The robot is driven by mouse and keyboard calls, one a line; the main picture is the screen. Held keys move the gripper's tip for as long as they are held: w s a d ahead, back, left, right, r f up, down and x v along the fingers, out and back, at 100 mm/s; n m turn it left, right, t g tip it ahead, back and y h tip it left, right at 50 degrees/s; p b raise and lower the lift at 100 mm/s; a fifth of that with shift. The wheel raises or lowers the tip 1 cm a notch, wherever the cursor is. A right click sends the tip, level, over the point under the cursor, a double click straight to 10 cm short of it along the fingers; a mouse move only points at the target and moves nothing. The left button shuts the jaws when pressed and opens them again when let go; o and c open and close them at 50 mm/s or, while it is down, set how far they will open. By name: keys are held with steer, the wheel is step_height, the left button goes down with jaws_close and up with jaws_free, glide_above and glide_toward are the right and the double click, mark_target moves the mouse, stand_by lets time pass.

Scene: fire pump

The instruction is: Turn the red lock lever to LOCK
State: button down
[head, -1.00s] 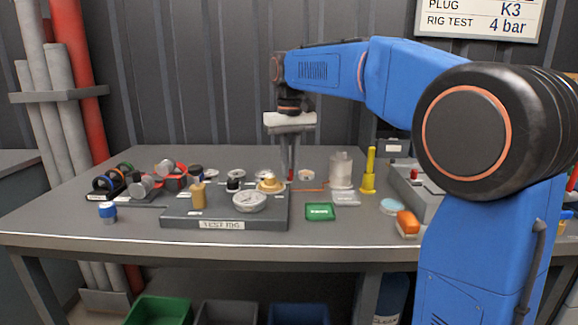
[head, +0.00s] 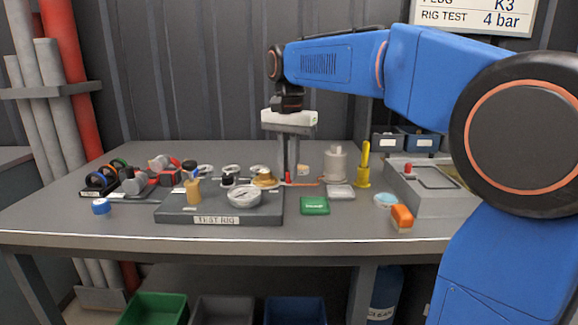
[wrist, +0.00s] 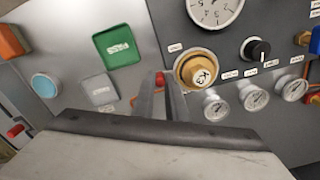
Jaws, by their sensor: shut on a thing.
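The red lock lever (wrist: 160,78) shows as a small red piece at the right edge of the test rig (wrist: 170,20), beside the brass K3 plug (wrist: 202,70). In the head view it is a small red spot (head: 288,177) at my fingertips. My gripper (wrist: 163,84) points down, with its fingers shut on the red lever. The fingers hide most of the lever, and I cannot read any LOCK mark or tell its angle. The test rig also shows in the head view (head: 240,218).
A white gauge (head: 244,196) is on the rig. The front strip of bench is mostly clear.

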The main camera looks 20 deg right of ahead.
steer(key=shift+s+a+m, duration=0.25)
steer(key=shift+s+m, duration=0.1)
steer(key=shift+m, duration=0.35)
steer(key=c, duration=1.7)
jaws_free()
steer(key=shift+c, duration=0.2)
step_height(320, 180, up, 17)
steer(key=shift+r, duration=0.2)
